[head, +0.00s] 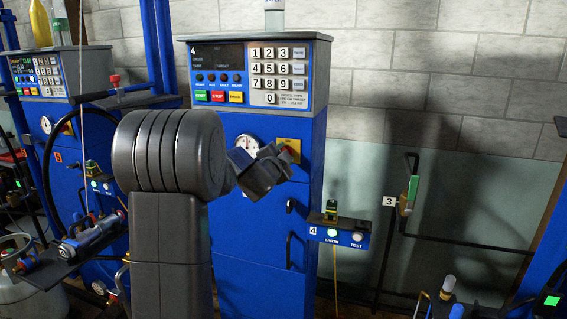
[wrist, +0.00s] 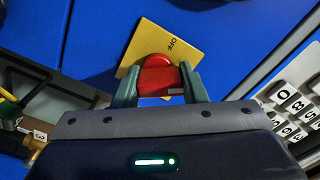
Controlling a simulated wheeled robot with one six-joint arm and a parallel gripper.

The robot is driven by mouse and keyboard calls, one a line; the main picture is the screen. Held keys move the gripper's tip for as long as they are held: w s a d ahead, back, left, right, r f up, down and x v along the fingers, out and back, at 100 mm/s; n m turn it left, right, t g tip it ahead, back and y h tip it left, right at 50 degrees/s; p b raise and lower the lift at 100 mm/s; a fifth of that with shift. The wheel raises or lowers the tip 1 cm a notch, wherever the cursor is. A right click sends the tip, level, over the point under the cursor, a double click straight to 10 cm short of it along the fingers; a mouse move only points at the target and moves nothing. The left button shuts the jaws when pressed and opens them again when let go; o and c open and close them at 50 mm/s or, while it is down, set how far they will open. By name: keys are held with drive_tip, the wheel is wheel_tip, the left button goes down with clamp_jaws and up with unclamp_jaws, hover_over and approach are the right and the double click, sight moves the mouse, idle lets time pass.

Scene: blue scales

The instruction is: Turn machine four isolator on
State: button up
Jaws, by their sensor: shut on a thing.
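Machine four (head: 262,215) is a blue cabinet with a keypad panel, marked 4, in the middle of the head view. Its isolator is a red knob (wrist: 162,79) on a yellow plate (wrist: 150,45) marked OFF. The yellow plate also shows in the head view (head: 292,146), right of the gauge. My gripper (wrist: 160,84) is shut on the red knob, with one green-grey finger on each side. In the head view my gripper (head: 284,154) covers most of the knob. The rest of the plate's lettering is hidden.
A round white gauge (head: 246,146) sits just left of my gripper. A black door handle (head: 290,236) is below it. A small box (head: 340,233) with EARTH and TEST buttons stands at the lower right. Another blue machine (head: 62,75) stands at the left.

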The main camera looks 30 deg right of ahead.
drive_tip(key=m+b, duration=0.2)
drive_tip(key=m, duration=0.1)
drive_tip(key=shift+m, duration=0.4)
drive_tip(key=shift+m+b, duration=0.6)
drive_tip(key=shift+m, duration=0.9)
drive_tip(key=o, duration=1)
drive_tip(key=shift+s, duration=0.1)
drive_tip(key=b+v, duration=0.1)
drive_tip(key=v, duration=1.2)
drive_tip(key=shift+s+a, duration=0.2)
drive_tip(key=shift+a, duration=0.1)
drive_tip(key=p+x, duration=0.1)
drive_tip(key=x, duration=1.3)
